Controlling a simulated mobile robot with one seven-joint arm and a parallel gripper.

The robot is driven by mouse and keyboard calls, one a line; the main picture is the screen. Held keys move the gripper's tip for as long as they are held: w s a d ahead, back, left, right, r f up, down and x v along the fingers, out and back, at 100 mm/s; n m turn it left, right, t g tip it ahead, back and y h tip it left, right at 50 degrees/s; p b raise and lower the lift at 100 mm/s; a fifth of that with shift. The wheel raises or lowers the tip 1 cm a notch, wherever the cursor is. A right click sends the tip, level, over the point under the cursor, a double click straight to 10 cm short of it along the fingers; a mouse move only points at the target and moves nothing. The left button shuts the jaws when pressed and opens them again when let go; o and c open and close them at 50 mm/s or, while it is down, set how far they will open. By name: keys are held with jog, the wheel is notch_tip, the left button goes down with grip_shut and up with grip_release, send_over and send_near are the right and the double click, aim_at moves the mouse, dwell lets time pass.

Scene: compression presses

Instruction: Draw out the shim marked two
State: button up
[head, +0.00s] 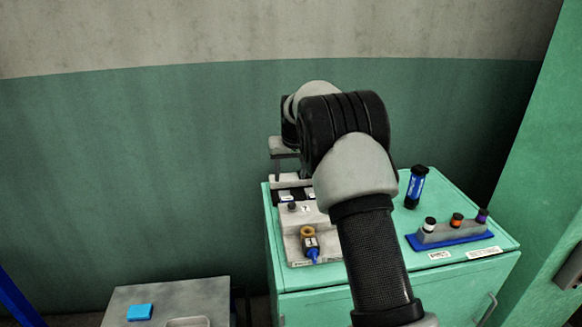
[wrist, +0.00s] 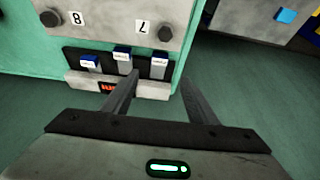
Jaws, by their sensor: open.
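Three shims with blue-and-white tops stand in a black holder (wrist: 105,68) in the wrist view: a left one (wrist: 90,62), a middle one (wrist: 122,54) that sits higher, and a right one (wrist: 159,63). Their markings are too small to read, so I cannot tell which is two. My gripper (wrist: 160,75) is open and empty. Its left finger is between the middle and right shims in the picture, its right finger beyond the right shim, over the cabinet's edge. I cannot tell its height over them. In the head view my arm hides the gripper and most of the holder.
A grey press block with plates 8 (wrist: 77,17) and 7 (wrist: 142,28) adjoins the holder. A red display (wrist: 107,87) is beside it. On the green cabinet stand a blue-black cylinder (head: 415,187) and a blue-based rack (head: 452,239). A grey table (head: 168,296) holds a blue block (head: 140,312).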

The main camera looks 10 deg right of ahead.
jog(key=shift+v, duration=1.5)
